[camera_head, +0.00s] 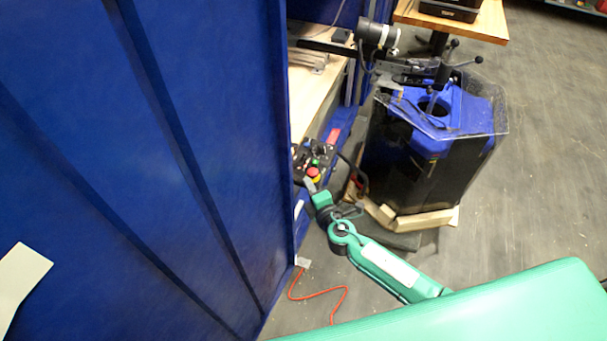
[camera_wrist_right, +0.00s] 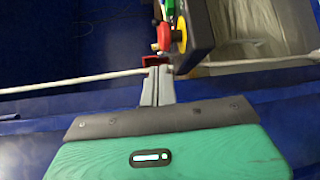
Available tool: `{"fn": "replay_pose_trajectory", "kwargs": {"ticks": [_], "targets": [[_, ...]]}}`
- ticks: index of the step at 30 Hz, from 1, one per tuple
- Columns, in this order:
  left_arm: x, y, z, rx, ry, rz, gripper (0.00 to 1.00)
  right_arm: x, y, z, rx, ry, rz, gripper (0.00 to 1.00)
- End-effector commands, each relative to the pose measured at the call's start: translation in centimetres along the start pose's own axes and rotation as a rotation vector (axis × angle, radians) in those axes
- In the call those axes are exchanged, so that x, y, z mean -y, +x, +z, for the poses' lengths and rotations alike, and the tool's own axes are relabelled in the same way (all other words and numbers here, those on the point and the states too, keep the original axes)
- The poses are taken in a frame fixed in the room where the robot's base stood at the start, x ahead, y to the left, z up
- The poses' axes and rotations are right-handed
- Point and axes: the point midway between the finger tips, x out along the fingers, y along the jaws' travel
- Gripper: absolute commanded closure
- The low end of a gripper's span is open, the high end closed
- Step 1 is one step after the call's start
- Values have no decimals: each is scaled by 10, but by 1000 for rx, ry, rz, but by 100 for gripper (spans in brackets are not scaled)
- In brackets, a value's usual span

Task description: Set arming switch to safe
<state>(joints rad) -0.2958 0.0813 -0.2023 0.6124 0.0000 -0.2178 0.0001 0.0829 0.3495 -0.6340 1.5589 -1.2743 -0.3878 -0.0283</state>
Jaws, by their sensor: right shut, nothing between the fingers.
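A dark control box (camera_head: 325,152) with a red button on a yellow collar (camera_head: 314,174) and a green button (camera_head: 315,162) is mounted at the blue wall's edge. In the right wrist view the box (camera_wrist_right: 201,38) shows edge-on at the upper right, with its red button (camera_wrist_right: 164,36) facing left. My right gripper (camera_head: 309,185) is shut and empty just below the box; its grey fingertips (camera_wrist_right: 158,71) also show in the wrist view. A small red part (camera_wrist_right: 152,60) shows right at the fingertips; contact cannot be told. Which control is the arming switch is unclear. My left gripper is out of view.
A large blue wall (camera_head: 150,150) fills the left side. A black and blue tank (camera_head: 410,160) on wooden blocks stands right of the box. An orange cable (camera_head: 318,294) lies on the floor. A pale cable (camera_wrist_right: 75,82) crosses the wrist view. Open floor (camera_head: 555,130) lies at right.

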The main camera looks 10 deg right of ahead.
Motion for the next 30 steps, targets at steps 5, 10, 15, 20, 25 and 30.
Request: {"fn": "replay_pose_trajectory", "kwargs": {"ticks": [5, 10, 15, 20, 25, 30], "targets": [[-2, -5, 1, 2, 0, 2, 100, -1, 27, 0, 0, -2, 0, 100], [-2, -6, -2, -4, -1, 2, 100, 0, 40, 0, -1, -1, 0, 100], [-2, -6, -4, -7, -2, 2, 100, 0, 45, 0, -1, -1, 0, 100], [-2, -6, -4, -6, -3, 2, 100, 0, 45, 0, -1, -1, 0, 100], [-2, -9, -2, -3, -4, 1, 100, -1, 44, 0, 0, -3, -3, 100], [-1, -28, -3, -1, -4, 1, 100, -8, 45, 0, 1, -30, -31, 100]]}}
